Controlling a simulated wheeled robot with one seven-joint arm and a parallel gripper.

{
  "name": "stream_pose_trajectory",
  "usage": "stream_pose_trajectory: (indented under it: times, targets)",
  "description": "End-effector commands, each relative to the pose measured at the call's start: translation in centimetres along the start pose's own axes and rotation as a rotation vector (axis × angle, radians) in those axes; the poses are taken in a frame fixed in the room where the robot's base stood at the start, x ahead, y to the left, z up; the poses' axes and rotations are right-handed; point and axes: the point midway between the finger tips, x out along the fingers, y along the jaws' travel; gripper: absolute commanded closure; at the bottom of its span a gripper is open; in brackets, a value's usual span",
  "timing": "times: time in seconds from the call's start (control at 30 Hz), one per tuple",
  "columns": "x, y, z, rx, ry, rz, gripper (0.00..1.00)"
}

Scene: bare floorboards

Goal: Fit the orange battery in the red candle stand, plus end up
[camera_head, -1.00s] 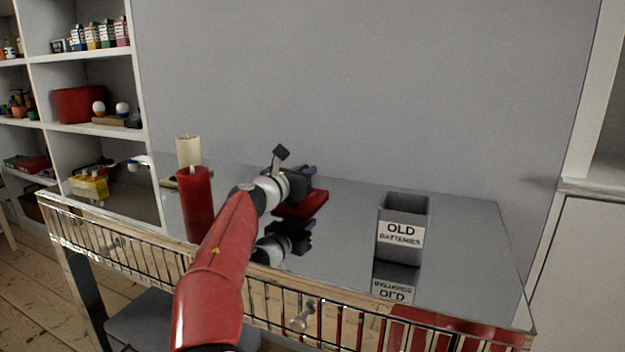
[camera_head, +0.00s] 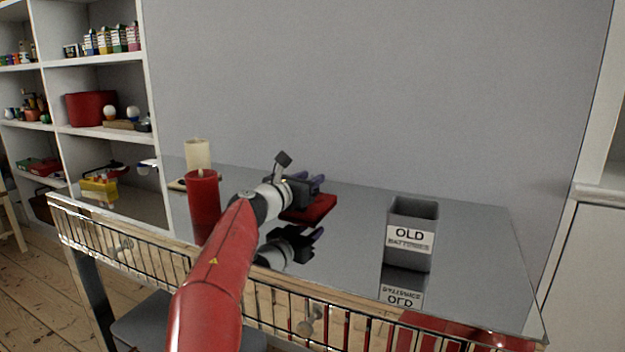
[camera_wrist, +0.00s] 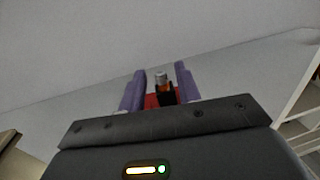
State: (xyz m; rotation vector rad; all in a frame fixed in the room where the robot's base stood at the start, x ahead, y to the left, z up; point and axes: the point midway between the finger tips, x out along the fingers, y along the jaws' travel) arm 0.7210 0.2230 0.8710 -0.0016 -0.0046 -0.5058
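The red candle stand (camera_head: 312,211) lies low on the shiny table, beside and below my gripper (camera_head: 318,183). In the wrist view part of the red stand (camera_wrist: 151,101) shows between the purple fingers. The orange battery (camera_wrist: 163,87) shows upright there, with a silvery top end and a dark part beside its lower end. My gripper (camera_wrist: 160,85) is open, with a finger on each side of the battery and gaps visible. I cannot tell whether the battery is seated in the stand. It is hidden in the head view.
A tall red candle (camera_head: 204,208) and a cream candle (camera_head: 198,155) stand left of my arm. A grey box labelled OLD BATTERIES (camera_head: 411,240) stands to the right. A wire rail (camera_head: 130,255) runs along the table's front edge. The table between stand and box is clear.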

Motion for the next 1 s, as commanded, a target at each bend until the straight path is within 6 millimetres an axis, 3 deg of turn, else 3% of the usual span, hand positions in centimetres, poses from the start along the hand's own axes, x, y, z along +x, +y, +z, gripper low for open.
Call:
stream_pose_trajectory:
  times: [0.2, 0.43, 0.6, 1.0]
  targets:
    - [-5.0, 0.1, -0.2, 0.003, 0.002, 0.004, 0.67]
    - [-8.9, 0.1, -0.1, 0.002, 0.002, 0.003, 0.67]
    - [-10.0, -0.1, -0.1, 0.002, 0.002, 0.0, 0.67]
    - [-10.1, 0.0, 0.0, 0.001, 0.001, 0.0, 0.67]
